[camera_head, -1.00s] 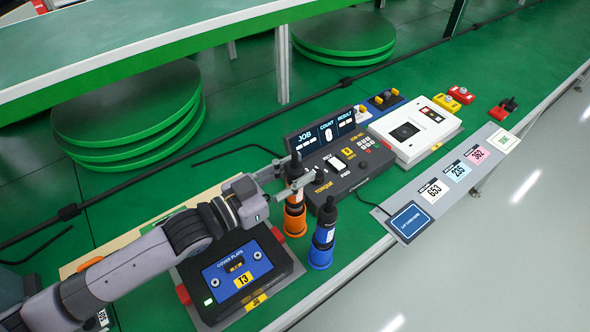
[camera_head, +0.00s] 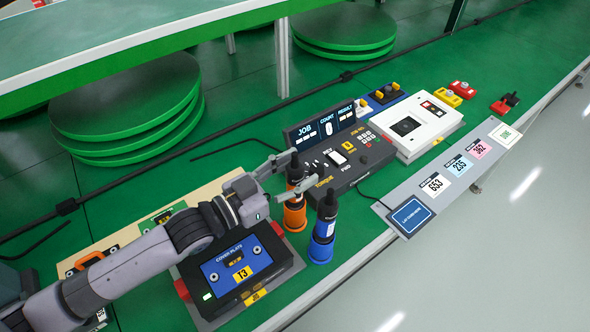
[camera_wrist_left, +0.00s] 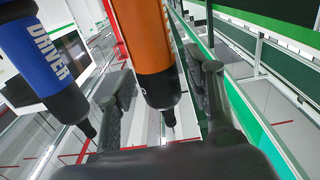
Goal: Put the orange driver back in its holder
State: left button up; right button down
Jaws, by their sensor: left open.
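The orange driver (camera_head: 294,172) stands upright in its orange holder (camera_head: 295,218) in the head view, dark at the top. My left gripper (camera_head: 292,172) is open, with its fingers on either side of the driver's upper part. In the left wrist view the orange driver (camera_wrist_left: 146,42) hangs between the two spread fingers (camera_wrist_left: 160,95), with visible gaps beside its dark tip. Whether it sits fully down in the holder cannot be told. My right gripper is not in view.
A blue driver (camera_head: 328,210) stands in a blue holder (camera_head: 320,250) close to the right. The torque controller (camera_head: 350,165) is just behind. A cover plate fixture (camera_head: 237,270) lies under my left arm. A grey label board (camera_head: 455,180) lies along the front edge.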

pick_arm(q)
jog(key=shift+f, duration=0.15)
notch_tip(320, 180, up, 10)
jog(key=shift+r, duration=0.1)
dwell(0.5)
dwell(0.3)
